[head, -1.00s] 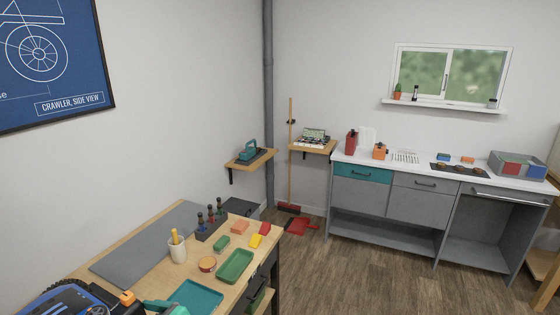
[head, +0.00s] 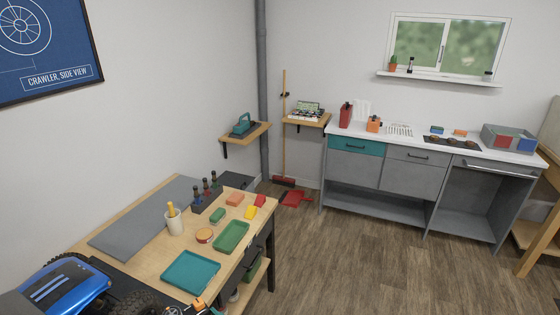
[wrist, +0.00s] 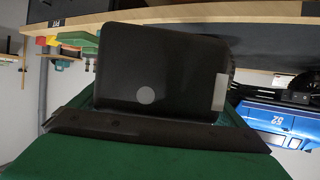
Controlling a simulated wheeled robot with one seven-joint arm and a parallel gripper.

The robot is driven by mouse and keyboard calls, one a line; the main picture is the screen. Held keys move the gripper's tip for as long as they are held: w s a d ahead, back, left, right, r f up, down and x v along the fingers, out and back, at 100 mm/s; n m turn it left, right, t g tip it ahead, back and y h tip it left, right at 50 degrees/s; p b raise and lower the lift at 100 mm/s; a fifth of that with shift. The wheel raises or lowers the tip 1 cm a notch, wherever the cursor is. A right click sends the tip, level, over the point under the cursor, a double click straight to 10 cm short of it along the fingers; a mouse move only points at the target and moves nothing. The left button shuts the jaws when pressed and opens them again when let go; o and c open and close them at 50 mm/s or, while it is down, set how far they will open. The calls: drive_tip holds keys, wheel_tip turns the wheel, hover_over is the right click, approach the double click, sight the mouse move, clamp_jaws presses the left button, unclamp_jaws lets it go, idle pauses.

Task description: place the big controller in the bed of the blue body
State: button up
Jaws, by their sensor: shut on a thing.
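The big controller, a black box with a grey disc and a pale label (wrist: 155,72), fills the middle of the wrist view. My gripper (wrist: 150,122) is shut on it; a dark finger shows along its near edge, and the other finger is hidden. The blue body (wrist: 270,122), marked 52, is at the right of the wrist view, which appears upside down, apart from the controller. In the head view the blue body (head: 62,288) is at the bottom left on the workbench, partly cut off. Its bed is not clearly visible.
The wooden workbench (head: 150,255) holds a teal tray (head: 190,272), a green tray (head: 232,236), a white cup (head: 174,222), a grey mat (head: 140,218) and several small coloured blocks. The floor to the right is open.

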drive_tip(key=d+f+m+t+h, duration=0.1)
drive_tip(key=d+f+m+h, duration=0.3)
drive_tip(key=d+f, duration=0.7)
drive_tip(key=w+d+f+m+t+h, duration=0.1)
drive_tip(key=d+f+m+h, duration=0.3)
drive_tip(key=d+f, duration=0.6)
wheel_tip(320, 180, down, 6)
drive_tip(key=shift+d+m+t+h, duration=0.4)
drive_tip(key=shift+t+h, duration=0.3)
drive_tip(key=shift+t, duration=0.1)
drive_tip(key=shift+w, duration=0.1)
drive_tip(key=shift+w+a+r, duration=0.15)
drive_tip(key=shift+w, duration=0.05)
drive_tip(key=shift+w, duration=0.1)
